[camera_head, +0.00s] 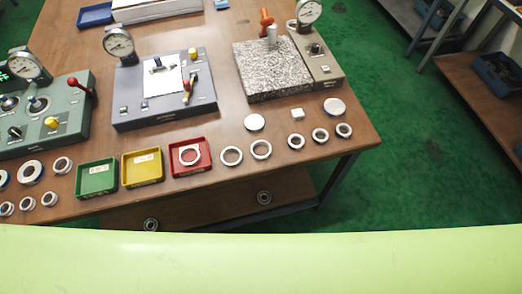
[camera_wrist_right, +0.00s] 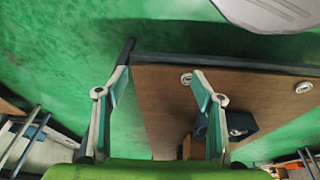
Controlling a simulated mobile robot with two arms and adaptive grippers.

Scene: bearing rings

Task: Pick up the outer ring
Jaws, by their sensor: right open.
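Several metal rings lie flat on the wooden table in the head view. Two larger thin rings, one at the left (camera_head: 231,156) and one at the right (camera_head: 261,150), sit right of the red tray (camera_head: 205,166). Another ring (camera_head: 189,155) lies in that tray. Smaller rings (camera_head: 320,135) are near the right edge, and more rings (camera_head: 30,172) are at the far left. I cannot tell which is the outer ring. My right gripper (camera_wrist_right: 157,84) shows in the wrist view, fingers spread and empty, away from the rings. My left gripper is not in view.
Green (camera_head: 97,178) and yellow (camera_head: 141,168) trays stand left of the red one. Gauge stations, including a grey one (camera_head: 165,90), and a granite plate (camera_head: 272,68) stand behind. A lower shelf (camera_head: 210,205) holds bearings. Green floor is open at right.

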